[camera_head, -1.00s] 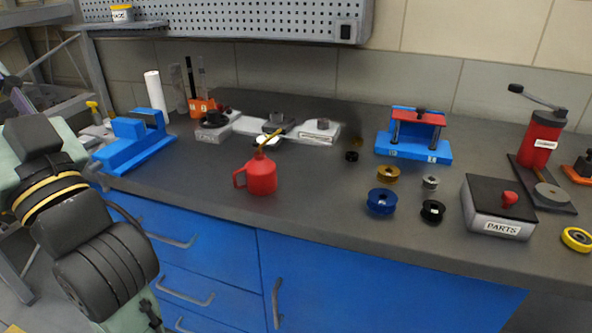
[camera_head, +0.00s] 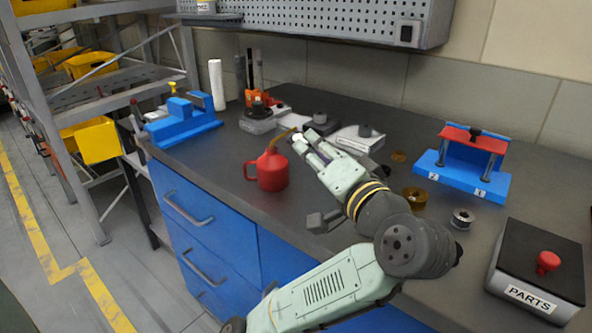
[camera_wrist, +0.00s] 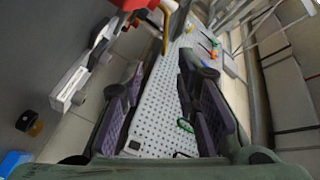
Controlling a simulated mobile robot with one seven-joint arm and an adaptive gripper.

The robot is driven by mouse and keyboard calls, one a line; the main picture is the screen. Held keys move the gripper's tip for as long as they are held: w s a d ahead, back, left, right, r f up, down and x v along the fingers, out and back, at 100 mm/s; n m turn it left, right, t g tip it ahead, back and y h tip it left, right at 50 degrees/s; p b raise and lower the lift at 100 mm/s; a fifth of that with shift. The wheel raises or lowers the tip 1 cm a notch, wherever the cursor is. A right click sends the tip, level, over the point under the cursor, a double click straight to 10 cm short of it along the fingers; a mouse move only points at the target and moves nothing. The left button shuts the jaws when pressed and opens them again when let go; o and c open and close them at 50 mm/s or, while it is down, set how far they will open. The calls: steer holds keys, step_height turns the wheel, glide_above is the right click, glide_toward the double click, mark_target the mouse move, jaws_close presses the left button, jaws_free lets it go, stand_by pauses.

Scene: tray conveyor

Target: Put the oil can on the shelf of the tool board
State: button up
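The red oil can (camera_head: 272,171) stands upright on the dark worktop near its front edge, its thin yellow spout slanting up to the right. In the wrist view only part of the red can (camera_wrist: 134,4) shows at the top edge. My gripper (camera_head: 304,141) is just right of the can near spout height, apparently not holding it. In the wrist view its fingers stand apart with nothing between them. The tool board (camera_head: 320,22) hangs on the back wall. Its small grey shelf (camera_head: 226,17) is at the left end, partly cut off by the frame.
A blue vise (camera_head: 185,122) stands left of the can. White-and-grey blocks (camera_head: 360,138) lie behind my gripper. A blue-and-red fixture (camera_head: 462,172), spools (camera_head: 463,219) and a PARTS box (camera_head: 537,265) are on the right. A rack with yellow bins (camera_head: 98,140) stands at far left.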

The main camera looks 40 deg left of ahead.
mark_target(289, 132)
steer(key=x, duration=0.3)
steer(key=p+x, duration=0.1)
steer(key=x, duration=0.2)
steer(key=s+p+x, duration=0.1)
steer(key=x, duration=0.2)
steer(key=shift+a+r, duration=0.15)
steer(key=shift+a, duration=0.1)
steer(key=shift+w+a, duration=0.35)
steer(key=shift+c, duration=0.5)
jaws_close()
